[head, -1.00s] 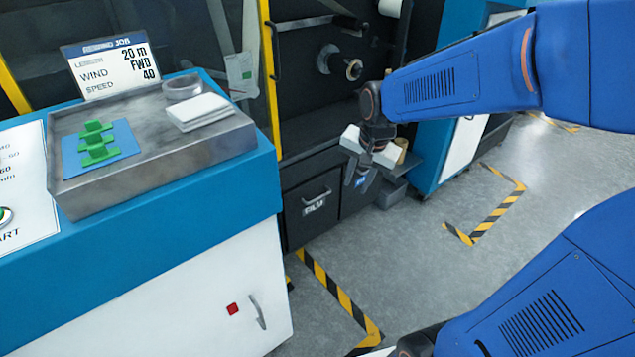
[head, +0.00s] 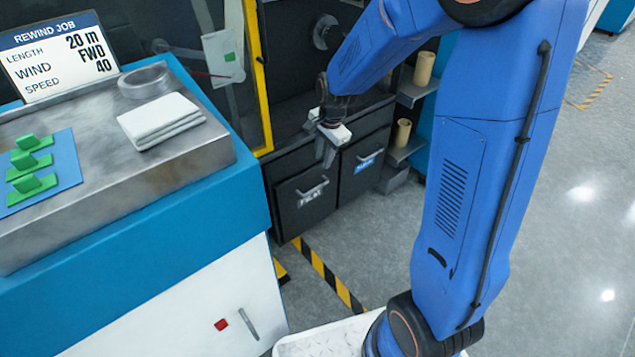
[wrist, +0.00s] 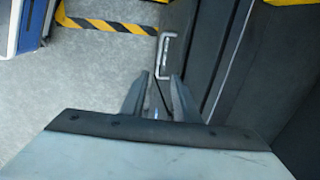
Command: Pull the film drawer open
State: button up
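In the wrist view the handle (wrist: 164,58) lies just beyond my fingertips. My gripper (head: 325,156) hangs above and slightly right of the handle in the head view, pointing down. In the wrist view my gripper (wrist: 158,92) has two dark fingers with a gap between them and nothing held. The fingers appear apart from the handle.
A second drawer with a blue label (head: 366,161) is to the right. A blue-and-white console (head: 240,205) stands at the left, bearing a metal tray (head: 95,200). A yellow post (head: 257,90) rises behind it. Striped floor tape (head: 327,275) crosses open floor before the drawers.

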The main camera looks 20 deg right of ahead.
send_near(318, 183)
jog(key=s+f, duration=0.1)
jog(key=s+a+f, duration=0.1)
jog(key=f, duration=0.1)
jog(key=s+a+f, duration=0.1)
jog(key=shift+s+a+f, duration=0.15)
jog(key=shift+s, duration=0.05)
grip_shut()
